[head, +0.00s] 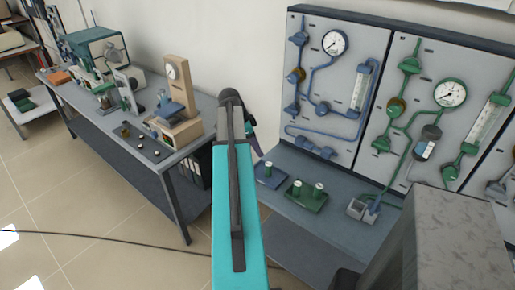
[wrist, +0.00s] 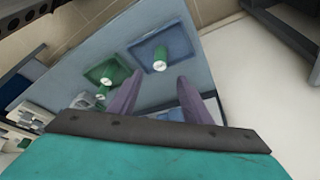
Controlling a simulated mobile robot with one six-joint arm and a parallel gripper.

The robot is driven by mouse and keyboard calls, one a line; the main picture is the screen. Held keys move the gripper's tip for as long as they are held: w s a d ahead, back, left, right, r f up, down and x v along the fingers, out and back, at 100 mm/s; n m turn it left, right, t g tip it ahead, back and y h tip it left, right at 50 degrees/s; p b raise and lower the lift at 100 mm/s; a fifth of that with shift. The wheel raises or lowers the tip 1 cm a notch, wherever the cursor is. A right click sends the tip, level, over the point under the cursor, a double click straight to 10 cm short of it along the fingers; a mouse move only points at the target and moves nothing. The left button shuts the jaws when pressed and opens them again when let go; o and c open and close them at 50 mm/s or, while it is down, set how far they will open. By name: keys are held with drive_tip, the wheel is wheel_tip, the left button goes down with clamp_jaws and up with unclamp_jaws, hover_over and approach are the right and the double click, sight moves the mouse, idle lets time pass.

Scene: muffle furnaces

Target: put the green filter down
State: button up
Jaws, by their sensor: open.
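A blue tray (wrist: 181,45) lies on the bench, with one white-topped filter (wrist: 160,62) standing upright in it. That filter's side looks green in the wrist view. A green tray (wrist: 91,74) is beside it, holding two white-topped green filters, one (wrist: 108,77) near its middle and one (wrist: 101,95) near its edge. The head view shows the blue tray (head: 277,183) and green tray (head: 302,202) too. My gripper (wrist: 159,78) has two purple fingers, spread apart with nothing between them, just short of the blue tray's filter in the picture. In the head view my arm mostly hides the gripper.
Panels with gauges and pipes (head: 322,85) rise behind the bench (head: 345,180). A small grey holder (head: 361,210) stands right of the green tray. Another bench (head: 150,160) with instruments is at left. A dark cable (head: 120,237) crosses the floor.

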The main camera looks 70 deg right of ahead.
idle(0.7)
drive_tip(key=w+a+f+n+y, duration=0.1)
drive_tip(key=w+a+f+n, duration=0.7)
drive_tip(key=w+a+f, duration=0.6)
drive_tip(key=w+a+f+n+y, duration=0.1)
drive_tip(key=a+f+n, duration=0.2)
drive_tip(key=a+f, duration=0.45)
drive_tip(key=w+a+f+n, duration=0.1)
drive_tip(key=a+f+n, duration=0.25)
drive_tip(key=a, duration=0.75)
drive_tip(key=s+a+f+n, duration=0.3)
drive_tip(key=a+f+n, duration=0.15)
drive_tip(key=a, duration=0.45)
drive_tip(key=s+a+f+n, duration=0.25)
drive_tip(key=a+f, duration=0.35)
drive_tip(key=a, duration=0.4)
drive_tip(key=s+a+f+n+g, duration=0.1)
drive_tip(key=s+a+f+n, duration=0.1)
drive_tip(key=s+a, duration=0.3)
drive_tip(key=s+a+f+n+g, duration=0.1)
drive_tip(key=s+a+f+n, duration=0.2)
drive_tip(key=s+a+n, duration=0.2)
drive_tip(key=shift+s+a+y, duration=0.4)
drive_tip(key=shift+s+a, duration=0.1)
drive_tip(key=shift+a, duration=0.6)
